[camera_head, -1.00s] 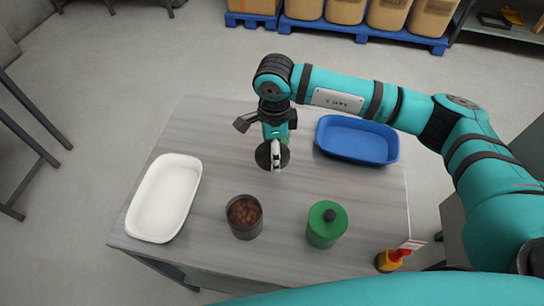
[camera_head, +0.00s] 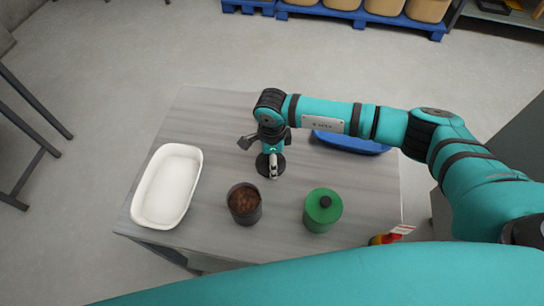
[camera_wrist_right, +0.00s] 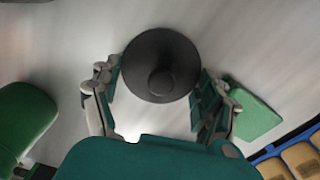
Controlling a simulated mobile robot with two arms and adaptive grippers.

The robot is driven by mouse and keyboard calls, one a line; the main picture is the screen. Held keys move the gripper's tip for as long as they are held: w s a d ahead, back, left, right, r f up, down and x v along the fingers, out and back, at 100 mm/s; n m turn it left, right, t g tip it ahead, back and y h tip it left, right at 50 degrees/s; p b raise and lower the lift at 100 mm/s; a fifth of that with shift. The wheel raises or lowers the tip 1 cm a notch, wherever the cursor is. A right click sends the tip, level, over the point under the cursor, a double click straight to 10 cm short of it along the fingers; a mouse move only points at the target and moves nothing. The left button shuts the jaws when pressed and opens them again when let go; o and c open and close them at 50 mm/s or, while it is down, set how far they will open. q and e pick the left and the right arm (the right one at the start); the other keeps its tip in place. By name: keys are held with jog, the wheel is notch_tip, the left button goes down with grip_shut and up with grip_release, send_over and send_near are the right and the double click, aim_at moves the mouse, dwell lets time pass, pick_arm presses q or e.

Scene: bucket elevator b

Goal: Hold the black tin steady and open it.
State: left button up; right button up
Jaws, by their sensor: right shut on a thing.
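The black tin (camera_head: 245,205) stands upright and open on the table, with brown contents showing inside. My right gripper (camera_head: 272,171) is just behind the tin, pointing down. It is shut on a round black lid (camera_head: 262,166). In the right wrist view the lid (camera_wrist_right: 150,55), with its dark knob, sits between the two fingers. The lid is apart from the tin; I cannot tell whether it touches the table. My left gripper is not in view, though a teal arm link of mine crosses the bottom of the head view.
On the grey table (camera_head: 200,125) a white tray (camera_head: 148,202) lies at left. A green tin (camera_head: 322,212) with a black knob stands right of the black tin. A blue tray (camera_head: 350,144) is partly hidden behind my right arm. A small red-and-yellow item (camera_head: 380,240) sits at the front right.

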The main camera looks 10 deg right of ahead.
jog(key=shift+f, duration=0.25)
jog(key=o, duration=1)
jog(key=shift+r, duration=0.1)
jog(key=shift+r, duration=0.15)
notch_tip(320, 180, up, 12)
jog(key=b, duration=0.4)
